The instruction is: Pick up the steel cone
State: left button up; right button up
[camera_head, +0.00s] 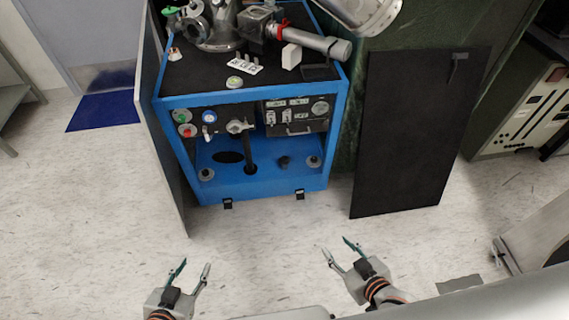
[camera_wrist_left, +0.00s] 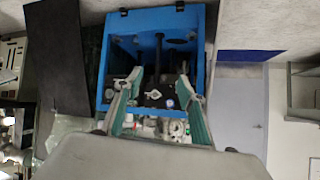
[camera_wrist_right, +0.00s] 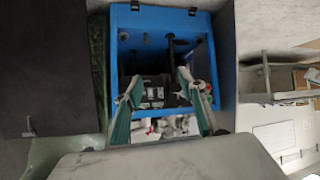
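A small pale conical piece (camera_head: 175,54) with a reddish-brown tip stands near the left edge of the blue cart's black top in the head view. It may be the steel cone, but it is too small to be sure. I cannot make it out in the wrist views. My left gripper (camera_head: 193,266) is open and empty above the floor in front of the cart; its fingers also show in the left wrist view (camera_wrist_left: 160,72). My right gripper (camera_head: 336,246) is open and empty, further right; its fingers show in the right wrist view (camera_wrist_right: 160,78). Both are well apart from the cart top.
The blue cart (camera_head: 260,190) has an open front with valves and gauges. Its top carries metal vacuum parts (camera_head: 222,35), a white block (camera_head: 291,56) and a small round green-white piece (camera_head: 234,82). A black panel (camera_head: 405,140) stands at right. The floor before the cart is clear.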

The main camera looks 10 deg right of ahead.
aim_at(283, 161)
jog(key=i+l+z, duration=0.1)
jog(key=l, duration=0.4)
jog(key=i+l+z, duration=0.1)
jog(key=i+l, duration=0.2)
jog(key=l, duration=0.15)
jog(key=i+l+z, duration=0.15)
jog(key=l, duration=0.3)
jog(key=i+l+z, duration=0.1)
jog(key=i+l, duration=0.2)
jog(key=l, duration=0.1)
